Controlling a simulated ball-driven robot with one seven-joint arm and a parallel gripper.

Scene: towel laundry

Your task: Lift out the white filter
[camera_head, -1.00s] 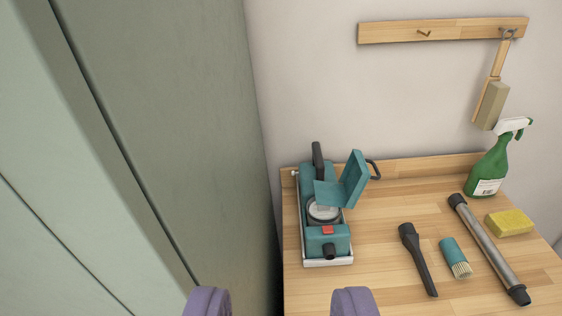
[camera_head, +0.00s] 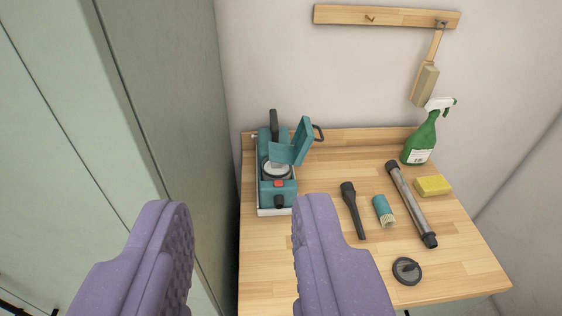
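The white filter (camera_head: 276,169) shows as a pale round piece inside the opened teal handheld vacuum (camera_head: 265,194). The vacuum lies in a white tray at the left back of the wooden table, its teal lid (camera_head: 302,141) swung up. The lid's lower part hides some of the filter's far side. My gripper (camera_head: 240,210) is open, with two purple padded fingers wide apart and nothing between them. It is in front of the vacuum and apart from it.
On the table (camera_head: 330,280) lie a black crevice nozzle (camera_head: 353,208), a teal brush (camera_head: 383,211), a grey tube (camera_head: 411,203), a yellow sponge (camera_head: 433,185) and a dark round cap (camera_head: 407,271). A green spray bottle (camera_head: 420,142) stands at the back right. A green cabinet (camera_head: 170,90) borders the left.

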